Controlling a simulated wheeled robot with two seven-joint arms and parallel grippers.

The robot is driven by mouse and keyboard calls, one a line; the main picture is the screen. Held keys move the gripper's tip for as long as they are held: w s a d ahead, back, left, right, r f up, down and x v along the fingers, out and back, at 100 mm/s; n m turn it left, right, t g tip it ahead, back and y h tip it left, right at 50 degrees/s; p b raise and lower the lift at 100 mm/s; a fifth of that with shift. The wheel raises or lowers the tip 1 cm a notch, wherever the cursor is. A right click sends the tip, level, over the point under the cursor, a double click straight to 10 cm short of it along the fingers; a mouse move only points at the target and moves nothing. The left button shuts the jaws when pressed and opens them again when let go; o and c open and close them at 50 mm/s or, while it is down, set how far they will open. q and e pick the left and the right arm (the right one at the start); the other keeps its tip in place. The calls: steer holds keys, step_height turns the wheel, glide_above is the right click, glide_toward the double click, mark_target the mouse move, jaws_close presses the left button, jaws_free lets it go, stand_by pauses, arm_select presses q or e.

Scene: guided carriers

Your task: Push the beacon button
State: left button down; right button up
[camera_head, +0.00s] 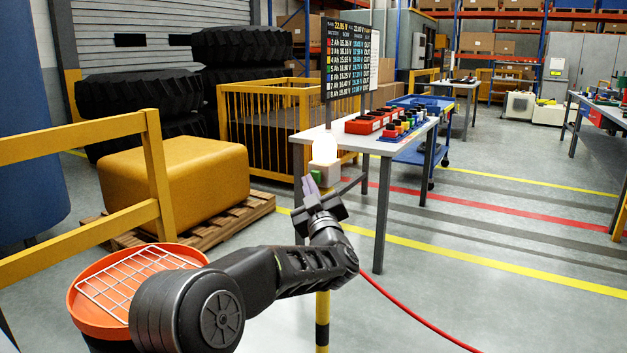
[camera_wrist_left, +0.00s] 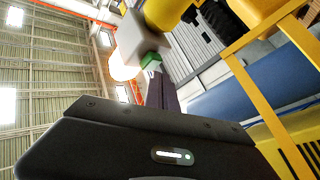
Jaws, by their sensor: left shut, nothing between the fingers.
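The beacon is a pale box (camera_head: 329,173) on a yellow and black post (camera_head: 322,315), with a bright white lamp (camera_head: 324,148) on top. A small green button (camera_head: 316,176) is on the side facing my gripper. My left gripper (camera_head: 310,185) is shut and empty, its fingertips right at the button. In the left wrist view the fingers (camera_wrist_left: 158,78) end at the green button (camera_wrist_left: 150,60), partly covering it, below the pale box (camera_wrist_left: 142,38) and beside the glowing lamp (camera_wrist_left: 122,68). I cannot tell whether they touch it. My right gripper is not in view.
A workbench (camera_head: 345,139) with red bins (camera_head: 371,122) and a display board (camera_head: 349,62) stands behind the beacon. A yellow railing (camera_head: 75,138) and an orange bin with a wire grid (camera_head: 130,275) are at the left.

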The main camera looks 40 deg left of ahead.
arm_select(q)
steer(key=s+b, duration=0.3)
steer(key=s, duration=0.3)
steer(key=shift+d, duration=0.35)
